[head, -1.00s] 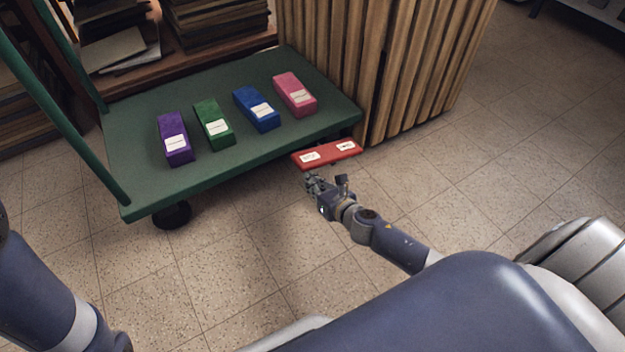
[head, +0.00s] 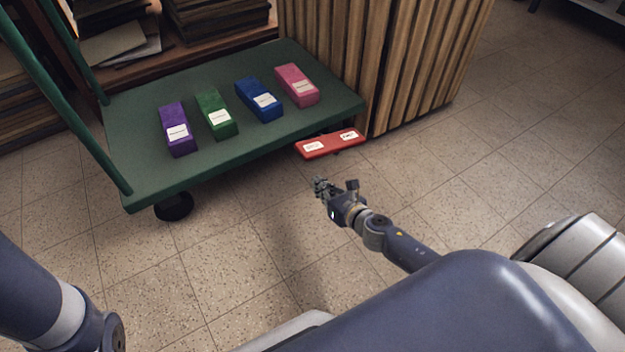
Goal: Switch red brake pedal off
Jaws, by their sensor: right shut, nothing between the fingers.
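The red brake pedal (head: 331,144) is a flat red bar with two white labels. It sticks out at the near right corner of the green cart (head: 150,193), just under the deck edge. The label text is too small to read. My right gripper (head: 319,183) is shut and empty. It is in front of the pedal, on the near side, with a clear gap between them. My left gripper is out of view; only part of the left arm shows at the lower left.
Purple (head: 177,128), green (head: 216,114), blue (head: 259,99) and pink (head: 297,85) velvet boxes with white labels stand on the deck. A ribbed wooden block (head: 390,60) rises behind the pedal. Shelves with books (head: 215,18) are at the back. The tiled floor (head: 470,190) is clear at right.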

